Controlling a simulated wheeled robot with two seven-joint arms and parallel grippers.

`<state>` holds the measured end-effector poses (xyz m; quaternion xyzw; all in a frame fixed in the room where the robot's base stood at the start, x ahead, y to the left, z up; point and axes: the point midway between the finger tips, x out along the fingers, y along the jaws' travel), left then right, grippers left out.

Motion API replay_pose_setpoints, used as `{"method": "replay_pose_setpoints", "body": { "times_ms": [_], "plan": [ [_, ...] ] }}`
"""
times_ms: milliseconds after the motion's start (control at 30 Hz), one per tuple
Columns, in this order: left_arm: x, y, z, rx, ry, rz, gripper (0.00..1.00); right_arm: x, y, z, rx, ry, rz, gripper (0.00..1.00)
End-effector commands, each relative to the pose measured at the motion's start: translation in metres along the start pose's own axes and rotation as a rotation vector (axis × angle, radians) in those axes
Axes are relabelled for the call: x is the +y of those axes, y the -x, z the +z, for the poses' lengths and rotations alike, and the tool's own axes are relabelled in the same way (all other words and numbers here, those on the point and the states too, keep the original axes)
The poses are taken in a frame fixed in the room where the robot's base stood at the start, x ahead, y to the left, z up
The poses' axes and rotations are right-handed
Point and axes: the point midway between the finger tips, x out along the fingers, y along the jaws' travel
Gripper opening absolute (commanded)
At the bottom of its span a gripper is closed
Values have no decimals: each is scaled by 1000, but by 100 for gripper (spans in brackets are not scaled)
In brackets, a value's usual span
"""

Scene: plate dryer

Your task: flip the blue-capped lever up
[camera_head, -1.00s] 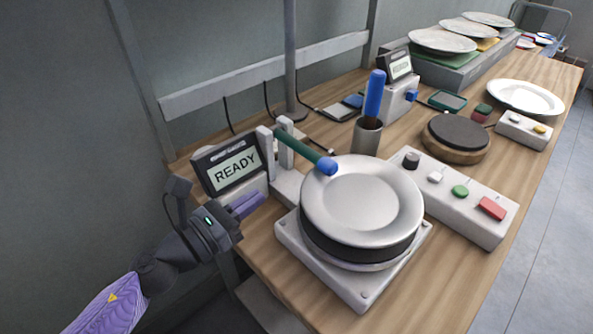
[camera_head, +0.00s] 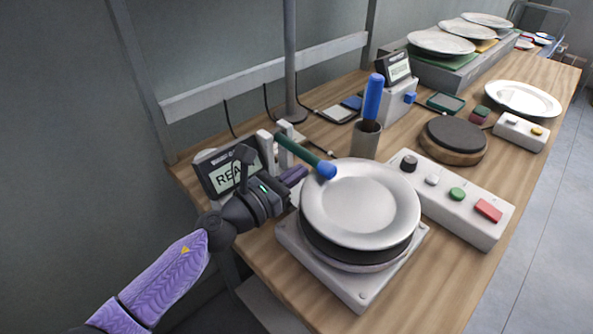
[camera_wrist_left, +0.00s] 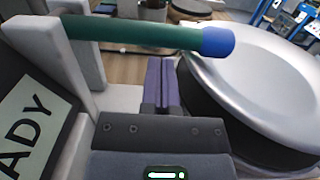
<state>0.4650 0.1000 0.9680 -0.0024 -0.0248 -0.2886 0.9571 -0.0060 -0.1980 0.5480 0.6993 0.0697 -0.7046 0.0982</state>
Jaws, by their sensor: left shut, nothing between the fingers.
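The lever (camera_head: 303,153) is a green rod with a blue cap (camera_head: 326,169), held at its far left end between two pale posts (camera_head: 275,150). My left gripper (camera_head: 294,176) is shut and empty, beside the plate's left edge and below the lever. In the left wrist view the shut purple fingers (camera_wrist_left: 161,84) point under the green rod (camera_wrist_left: 135,33), with the blue cap (camera_wrist_left: 218,42) to their upper right. My right gripper is not in view.
A display (camera_head: 230,170) stands just left of the lever, partly hidden by my left arm. A cup (camera_head: 366,138) with a blue-handled tool is behind the plate. A button box (camera_head: 450,198) lies to the right. A dark round pad (camera_head: 454,137) sits farther back.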

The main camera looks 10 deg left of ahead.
Motion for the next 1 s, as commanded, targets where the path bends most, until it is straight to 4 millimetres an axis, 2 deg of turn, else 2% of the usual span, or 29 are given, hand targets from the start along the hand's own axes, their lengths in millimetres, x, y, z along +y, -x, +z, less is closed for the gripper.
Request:
{"method": "replay_pose_setpoints", "body": {
  "times_ms": [567,1000],
  "plan": [
    [-1,-3,4,0,29,2,0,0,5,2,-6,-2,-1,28],
    [-2,-3,11,0,110,5,0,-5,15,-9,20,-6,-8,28]
  ]
}}
